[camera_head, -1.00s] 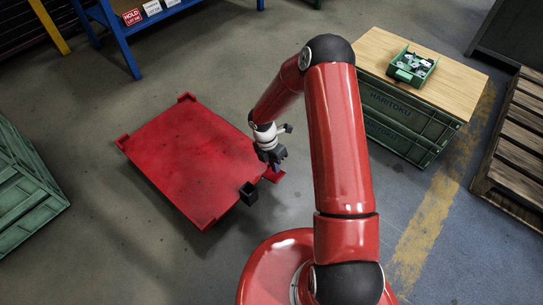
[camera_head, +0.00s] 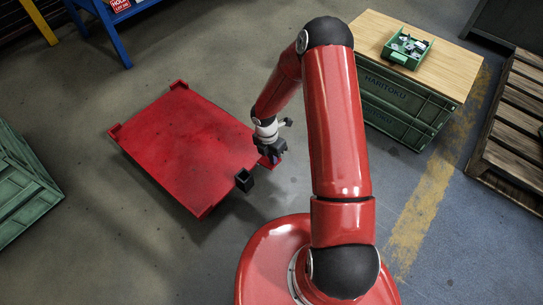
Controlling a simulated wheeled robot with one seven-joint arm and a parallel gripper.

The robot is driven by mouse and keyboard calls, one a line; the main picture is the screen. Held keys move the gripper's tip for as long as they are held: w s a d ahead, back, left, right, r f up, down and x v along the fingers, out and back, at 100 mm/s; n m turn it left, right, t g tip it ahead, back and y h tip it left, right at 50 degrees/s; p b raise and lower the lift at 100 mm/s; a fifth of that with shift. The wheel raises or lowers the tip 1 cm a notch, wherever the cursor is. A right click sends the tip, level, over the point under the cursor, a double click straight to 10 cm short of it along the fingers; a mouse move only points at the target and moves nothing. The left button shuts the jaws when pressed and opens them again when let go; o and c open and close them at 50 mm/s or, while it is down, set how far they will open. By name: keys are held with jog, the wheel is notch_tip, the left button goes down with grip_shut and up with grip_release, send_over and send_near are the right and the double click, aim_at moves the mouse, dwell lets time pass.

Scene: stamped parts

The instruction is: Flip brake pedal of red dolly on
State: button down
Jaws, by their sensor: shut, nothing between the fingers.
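The red dolly (camera_head: 185,150) lies low on the floor left of my arm, a flat deck with raised corners. A black block-like part (camera_head: 244,181) sits at its near right edge; I cannot tell for sure whether it is the brake pedal. A small red piece at the dolly's right corner (camera_head: 265,163) lies just under my gripper. My gripper (camera_head: 273,158) is shut and empty, pointing down at that right corner. Whether its fingertips touch anything there is hidden by the gripper itself, and the pedal's position cannot be made out.
A green crate stack with a wooden top (camera_head: 440,72) stands at the right, bearing a small green bin of parts (camera_head: 406,50). A wooden pallet (camera_head: 512,135) is at the far right. Another green crate (camera_head: 22,190) stands left. The floor around the dolly is clear.

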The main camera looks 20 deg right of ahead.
aim_at(277, 164)
jog(key=shift+s+d+f+t+y+b, duration=0.3)
jog(key=shift+s+f+t+y+b, duration=0.1)
jog(key=shift+f+t+y+b, duration=0.15)
jog(key=shift+s+d+f, duration=0.15)
jog(key=shift+s+f, duration=0.05)
jog(key=shift+f, duration=0.2)
jog(key=shift+s+d+f, duration=0.1)
jog(key=shift+s+f, duration=0.1)
jog(key=shift+f, duration=0.2)
jog(key=shift+s+d+f, duration=0.1)
jog(key=shift+s+f, duration=0.05)
jog(key=shift+f, duration=0.05)
